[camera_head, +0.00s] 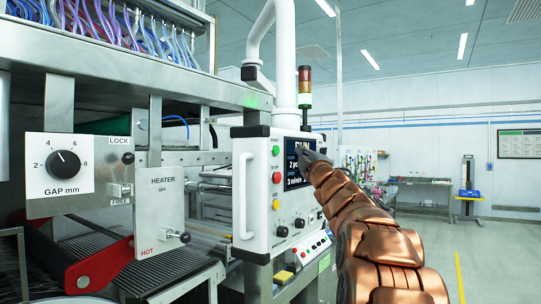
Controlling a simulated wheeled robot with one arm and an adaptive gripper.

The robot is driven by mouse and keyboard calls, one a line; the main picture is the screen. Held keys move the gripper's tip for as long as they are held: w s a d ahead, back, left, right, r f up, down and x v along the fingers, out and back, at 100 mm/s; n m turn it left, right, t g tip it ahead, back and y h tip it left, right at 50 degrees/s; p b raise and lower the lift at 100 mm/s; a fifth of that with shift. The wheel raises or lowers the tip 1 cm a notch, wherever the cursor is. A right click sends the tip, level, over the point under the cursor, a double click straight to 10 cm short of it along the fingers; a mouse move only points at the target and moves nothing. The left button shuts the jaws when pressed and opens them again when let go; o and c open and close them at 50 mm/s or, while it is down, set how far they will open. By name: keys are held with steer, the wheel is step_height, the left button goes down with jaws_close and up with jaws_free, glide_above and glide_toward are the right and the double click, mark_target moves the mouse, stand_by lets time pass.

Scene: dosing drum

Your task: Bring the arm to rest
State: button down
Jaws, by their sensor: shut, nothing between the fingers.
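My copper-coloured arm reaches up from the lower right. My gripper (305,153), small and dark grey at the arm's end, is shut and empty. It appears in front of the right part of the control panel's screen (294,170) and hides some of its text. I cannot tell whether it touches the screen. The white control panel (254,205) hangs from a white pipe. Green, red and yellow buttons run down its left side, with black knobs below the screen.
Left are a gap dial plate (60,166), a lock lever (127,159), a heater plate (160,215) and a red lever (98,266). A signal tower (304,88) stands above the panel. Open floor (490,260) lies to the right, with a bench (424,182) behind.

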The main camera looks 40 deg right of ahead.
steer(key=w+a+f+m+g, duration=0.1)
steer(key=a+f+m+g, duration=0.3)
steer(key=f, duration=0.4)
steer(key=w+a+f+m+g, duration=0.1)
steer(key=a+f+m+g, duration=0.2)
steer(key=a+f, duration=0.4)
steer(key=s+a+f+m+g+y, duration=0.1)
steer(key=s+a+f+g+y, duration=0.2)
steer(key=a+f, duration=0.55)
steer(key=s+a+f+m+g+y, duration=0.1)
steer(key=s+a+f+g, duration=0.3)
steer(key=f, duration=0.8)
steer(key=s+a+f+g+y, duration=0.1)
steer(key=s+a+f+g, duration=0.2)
steer(key=s, duration=0.7)
steer(key=s+a+f+g+y, duration=0.2)
steer(key=s+a+f+g, duration=0.1)
steer(key=s+a+f, duration=0.5)
steer(key=s+a+f+g+y, duration=0.2)
steer(key=s+a+f, duration=0.4)
steer(key=s+a, duration=0.3)
steer(key=s+g, duration=0.1)
steer(key=s, duration=0.3)
steer(key=shift+s+a+f+m, duration=0.2)
steer(key=shift+s+a+m, duration=0.1)
steer(key=shift+s+m, duration=0.1)
